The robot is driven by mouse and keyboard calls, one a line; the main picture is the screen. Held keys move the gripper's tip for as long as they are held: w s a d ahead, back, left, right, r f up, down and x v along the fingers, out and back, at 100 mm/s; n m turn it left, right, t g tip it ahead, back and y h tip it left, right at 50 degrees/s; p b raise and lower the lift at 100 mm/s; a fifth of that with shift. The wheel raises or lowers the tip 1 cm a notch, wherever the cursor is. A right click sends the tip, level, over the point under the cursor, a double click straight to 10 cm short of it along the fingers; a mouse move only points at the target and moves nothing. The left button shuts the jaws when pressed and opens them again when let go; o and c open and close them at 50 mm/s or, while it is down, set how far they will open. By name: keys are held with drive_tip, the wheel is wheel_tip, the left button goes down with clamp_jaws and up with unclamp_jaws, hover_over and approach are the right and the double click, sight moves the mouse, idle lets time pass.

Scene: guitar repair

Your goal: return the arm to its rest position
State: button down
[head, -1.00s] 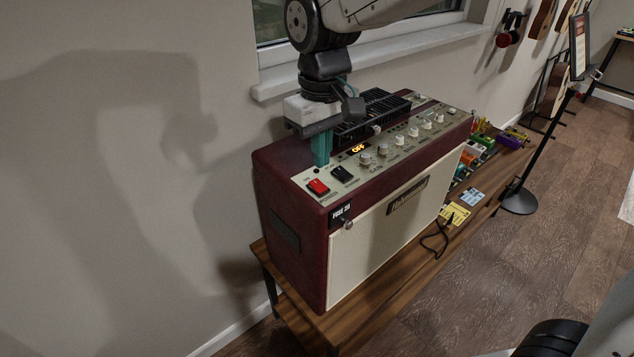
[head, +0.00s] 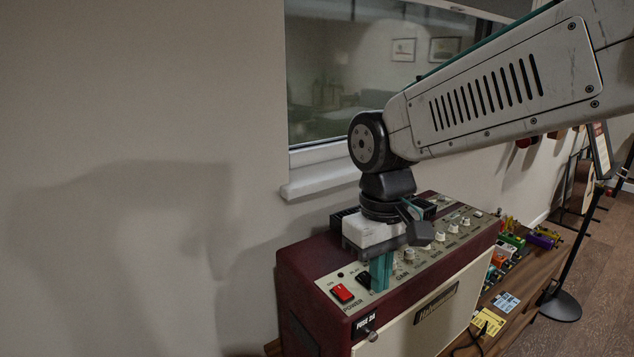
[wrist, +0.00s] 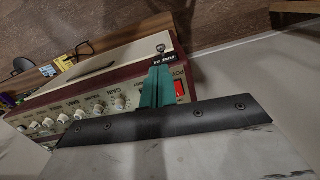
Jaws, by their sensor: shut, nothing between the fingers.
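My gripper (head: 380,272) hangs from my arm over the control panel of the maroon and cream amplifier (head: 436,327). Its teal fingers are together with nothing between them, and they point down near the panel's switches. In the wrist view the fingers (wrist: 155,87) show in front of the amplifier panel (wrist: 100,108), beside the red switch. Whether the tips touch the panel cannot be told. The red power switch (head: 342,293) is just left of the fingers in the head view. The black switch (head: 364,281) is partly hidden behind them.
The amplifier stands on a wooden bench (head: 530,277) against the wall. A window sill (head: 318,181) juts out behind my gripper. A stand with a round base (head: 562,305) is beyond the bench.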

drive_tip(key=s+d+r+m+t, duration=0.1)
drive_tip(key=s+d+m, duration=0.4)
drive_tip(key=s+d, duration=0.9)
drive_tip(key=shift+s+d+m+t, duration=0.4)
drive_tip(key=shift+d+t, duration=0.2)
drive_tip(key=shift+d, duration=0.6)
drive_tip(key=shift+r, duration=0.1)
